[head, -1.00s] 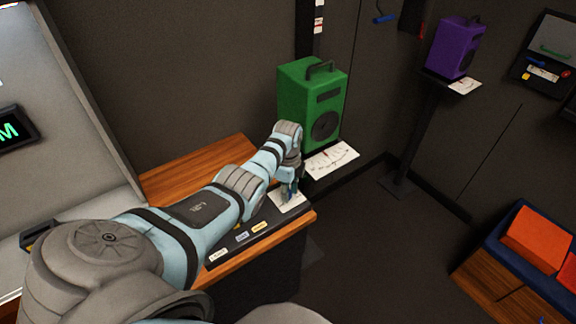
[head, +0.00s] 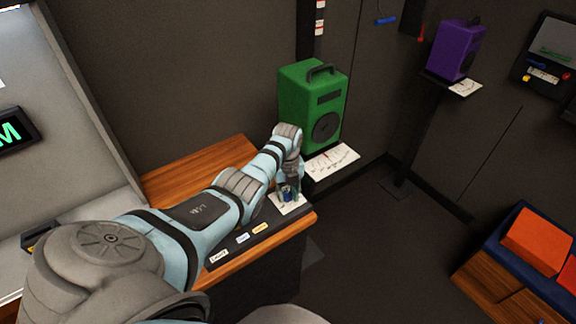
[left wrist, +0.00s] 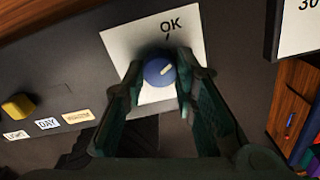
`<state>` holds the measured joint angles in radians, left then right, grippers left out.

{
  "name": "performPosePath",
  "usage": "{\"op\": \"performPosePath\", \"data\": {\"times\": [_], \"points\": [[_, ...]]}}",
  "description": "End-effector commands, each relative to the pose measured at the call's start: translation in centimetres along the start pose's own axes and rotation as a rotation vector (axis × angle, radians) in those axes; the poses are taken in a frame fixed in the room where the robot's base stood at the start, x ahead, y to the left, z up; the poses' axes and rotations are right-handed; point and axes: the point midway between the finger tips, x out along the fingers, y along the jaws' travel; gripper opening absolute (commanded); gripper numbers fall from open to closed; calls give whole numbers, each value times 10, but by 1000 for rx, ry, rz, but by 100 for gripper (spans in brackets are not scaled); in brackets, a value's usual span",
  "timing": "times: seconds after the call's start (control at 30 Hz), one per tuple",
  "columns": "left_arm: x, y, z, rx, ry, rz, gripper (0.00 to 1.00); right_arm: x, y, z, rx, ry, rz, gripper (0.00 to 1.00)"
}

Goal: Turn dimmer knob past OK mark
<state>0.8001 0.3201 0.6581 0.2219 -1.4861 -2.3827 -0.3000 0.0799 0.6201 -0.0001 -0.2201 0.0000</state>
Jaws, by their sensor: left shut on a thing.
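The blue dimmer knob (left wrist: 158,72) sits on a white card (left wrist: 118,42) with a black OK mark (left wrist: 171,25) above it. The knob's pale pointer line points to the upper right, to the right of the OK tick. My left gripper (left wrist: 161,68) has its dark green fingers on both sides of the knob and is shut on it. In the head view my left gripper (head: 288,194) reaches down onto the card at the panel's far end, with a bit of blue between the fingers. My right gripper is in neither view.
The dark panel (head: 228,262) carries small labels and lies on a wooden desk (head: 190,172). A yellow knob (left wrist: 17,106) shows at left in the wrist view. A green speaker (head: 298,92) stands just behind the gripper. Floor at right is open.

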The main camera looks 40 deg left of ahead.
Motion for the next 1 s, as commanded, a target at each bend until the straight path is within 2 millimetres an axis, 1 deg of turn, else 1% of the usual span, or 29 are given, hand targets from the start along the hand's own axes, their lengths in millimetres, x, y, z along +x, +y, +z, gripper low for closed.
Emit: {"op": "performPosePath", "data": {"times": [0.3,0.77,0.8,0.87,0.9,1.0], "points": [[0,0,0,107,-1,-1,0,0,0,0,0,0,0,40],[0,0,0,121,-1,-1,0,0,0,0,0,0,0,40],[0,0,0,121,-1,-1,29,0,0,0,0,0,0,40],[0,0,0,121,-1,0,38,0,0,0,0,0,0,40],[0,0,0,120,-1,0,45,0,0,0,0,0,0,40],[0,1,0,120,0,0,46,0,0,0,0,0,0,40]]}}
